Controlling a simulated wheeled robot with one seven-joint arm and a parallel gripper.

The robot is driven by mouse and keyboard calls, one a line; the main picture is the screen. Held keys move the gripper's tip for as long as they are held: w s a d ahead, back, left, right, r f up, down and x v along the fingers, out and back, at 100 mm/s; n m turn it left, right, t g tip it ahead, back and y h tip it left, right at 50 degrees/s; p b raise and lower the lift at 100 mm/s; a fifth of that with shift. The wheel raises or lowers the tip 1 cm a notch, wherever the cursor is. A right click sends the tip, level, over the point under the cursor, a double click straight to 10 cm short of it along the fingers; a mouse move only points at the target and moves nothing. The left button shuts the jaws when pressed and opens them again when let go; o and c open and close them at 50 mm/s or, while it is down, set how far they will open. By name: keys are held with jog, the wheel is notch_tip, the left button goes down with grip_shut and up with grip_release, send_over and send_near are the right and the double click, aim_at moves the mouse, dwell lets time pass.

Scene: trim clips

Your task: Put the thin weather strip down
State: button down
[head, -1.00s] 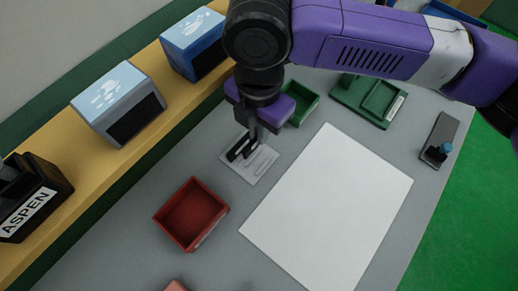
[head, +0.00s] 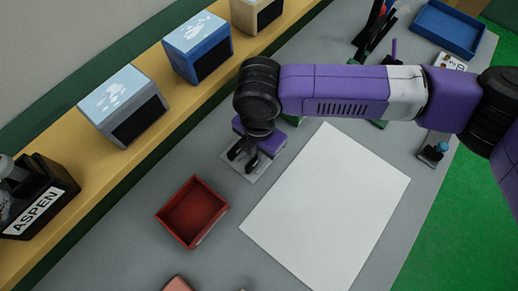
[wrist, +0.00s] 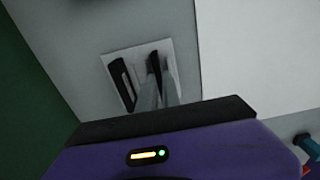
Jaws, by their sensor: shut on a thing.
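My gripper (wrist: 158,92) is shut on a thin dark strip (wrist: 153,66), which I take to be the thin weather strip. The strip stands out between the fingertips, over the pale slotted plate (wrist: 177,58). I cannot tell whether it touches the plate. A second, wider black piece (wrist: 121,83) lies at the plate's left side, beside the fingers. In the head view my gripper (head: 246,162) points down at the plate (head: 262,168), and the arm hides part of it.
A red open bin (head: 192,212) stands left of a large white sheet (head: 326,205). Boxes (head: 197,45) line the yellow shelf (head: 100,165). A blue tray (head: 448,28) is at the far right. The grey table left of the plate is clear.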

jog(key=shift+f, duration=0.15)
jog(key=c, duration=1.5)
grip_release()
jog(key=shift+c, duration=0.2)
notch_tip(320, 180, up, 12)
jog(key=b, duration=0.1)
jog(key=shift+r, duration=0.2)
